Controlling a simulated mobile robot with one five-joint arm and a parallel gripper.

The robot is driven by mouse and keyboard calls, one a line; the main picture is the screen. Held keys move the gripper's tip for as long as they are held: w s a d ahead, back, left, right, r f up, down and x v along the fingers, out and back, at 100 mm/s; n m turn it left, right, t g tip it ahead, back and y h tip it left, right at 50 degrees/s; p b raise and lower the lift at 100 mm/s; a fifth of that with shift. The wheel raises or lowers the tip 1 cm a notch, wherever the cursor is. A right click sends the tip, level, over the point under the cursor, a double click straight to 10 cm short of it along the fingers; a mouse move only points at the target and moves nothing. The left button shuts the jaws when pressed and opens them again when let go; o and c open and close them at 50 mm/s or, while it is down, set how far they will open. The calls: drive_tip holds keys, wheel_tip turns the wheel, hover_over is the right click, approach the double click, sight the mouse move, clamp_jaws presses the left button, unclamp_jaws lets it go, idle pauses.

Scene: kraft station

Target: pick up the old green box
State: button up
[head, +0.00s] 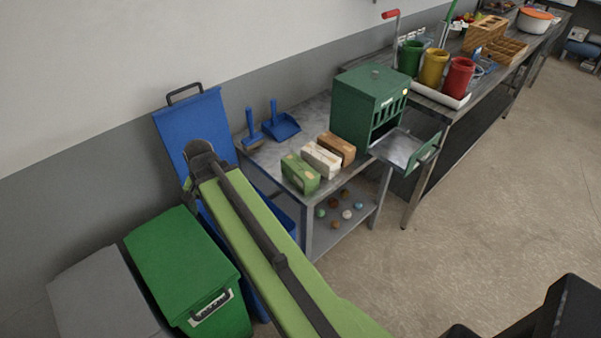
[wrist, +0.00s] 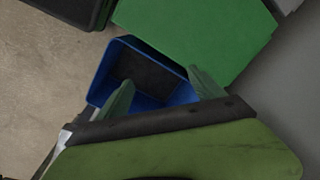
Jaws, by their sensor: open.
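The old green box (head: 300,174) is a small green block with pale worn patches. It sits on the near front corner of the grey metal table (head: 262,160), at the left end of a row with a white box (head: 321,160) and a brown box (head: 337,149). My gripper (wrist: 160,88) is open and empty in the wrist view, its two green fingers apart above an open blue bin (wrist: 150,75). In the head view my arm reaches out to the left of the table, and the fingers are mostly hidden. The old green box does not show in the wrist view.
A green-lidded bin (head: 181,258) and a grey-lidded bin (head: 105,296) stand at the lower left. A raised blue lid (head: 190,125) is behind my arm. A dark green cabinet (head: 366,100) with an open tray stands right of the boxes. Open floor lies at right.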

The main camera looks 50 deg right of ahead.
drive_tip(key=shift+o, duration=1.1)
drive_tip(key=s+d+r+m+t+p, duration=0.1)
drive_tip(key=d+r+m, duration=0.3)
drive_tip(key=d+m, duration=0.7)
drive_tip(key=d+p, duration=0.1)
drive_tip(key=d, duration=0.3)
drive_tip(key=shift+s+d+r+m+t+p, duration=0.15)
drive_tip(key=shift+d+r+m+t+p, duration=0.15)
drive_tip(key=shift+d+r+m+p, duration=0.1)
drive_tip(key=m+t+h+p, duration=0.1)
drive_tip(key=m+t+p, duration=0.15)
drive_tip(key=m, duration=1.45)
approach(301, 167)
drive_tip(key=shift+g, duration=0.35)
drive_tip(key=b+x, duration=0.8)
drive_tip(key=b, duration=0.2)
drive_tip(key=shift+w+d+f+b, duration=0.1)
drive_tip(key=shift+w+f+b, duration=0.1)
drive_tip(key=shift+w+b, duration=0.15)
drive_tip(key=shift+w+f, duration=0.1)
drive_tip(key=shift+f, duration=0.1)
drive_tip(key=shift+r, duration=0.1)
drive_tip(key=b+x, duration=0.5)
drive_tip(key=shift+w, duration=0.15)
drive_tip(key=c, duration=1.5)
